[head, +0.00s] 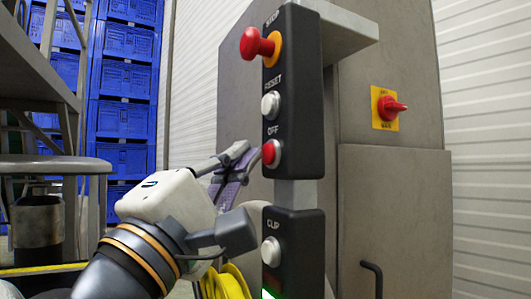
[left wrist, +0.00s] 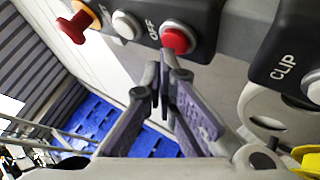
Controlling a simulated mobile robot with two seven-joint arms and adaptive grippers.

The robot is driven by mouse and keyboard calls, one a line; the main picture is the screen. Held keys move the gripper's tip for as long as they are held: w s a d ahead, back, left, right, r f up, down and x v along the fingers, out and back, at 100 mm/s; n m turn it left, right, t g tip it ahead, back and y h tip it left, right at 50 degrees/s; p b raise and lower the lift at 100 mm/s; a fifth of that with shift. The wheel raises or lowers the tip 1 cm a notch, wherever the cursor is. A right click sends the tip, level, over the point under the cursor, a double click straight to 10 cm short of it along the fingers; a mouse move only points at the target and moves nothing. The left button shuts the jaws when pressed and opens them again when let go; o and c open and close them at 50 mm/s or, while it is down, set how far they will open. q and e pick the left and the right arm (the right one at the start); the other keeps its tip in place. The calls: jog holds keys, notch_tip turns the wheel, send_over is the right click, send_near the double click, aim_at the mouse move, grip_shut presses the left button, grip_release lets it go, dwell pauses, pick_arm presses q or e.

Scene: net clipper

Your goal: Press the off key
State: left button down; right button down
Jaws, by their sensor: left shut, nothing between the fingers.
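The off key (head: 270,153) is a red round button under the label OFF, low on the upper black control box (head: 291,100). In the left wrist view the off key (left wrist: 178,40) is just beyond my fingertips. My left gripper (head: 241,152) is shut and empty, to the left of the off key and close to it. In the left wrist view the fingertips (left wrist: 163,72) come together just below the red button. I cannot tell whether they touch it.
A red stop knob (head: 258,45) and white reset button (head: 271,105) sit above the off key. A lower box holds a white clip button (head: 271,251). A red rotary switch (head: 389,107) is on the grey cabinet at right. Blue crates (head: 124,82) stand behind.

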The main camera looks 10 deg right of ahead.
pick_arm(q)
jog(key=shift+w+d, duration=0.1)
jog(key=shift+d, duration=0.3)
dwell(0.4)
jog(key=shift+a, duration=0.1)
jog(key=shift+s+a, duration=0.3)
jog(key=shift+a, duration=0.35)
jog(key=a, duration=0.1)
jog(key=s+a, duration=0.1)
jog(key=a, duration=0.2)
jog(key=shift+s+a+p, duration=0.25)
jog(key=shift+a+p, duration=0.1)
jog(key=shift+a, duration=0.05)
dwell(0.6)
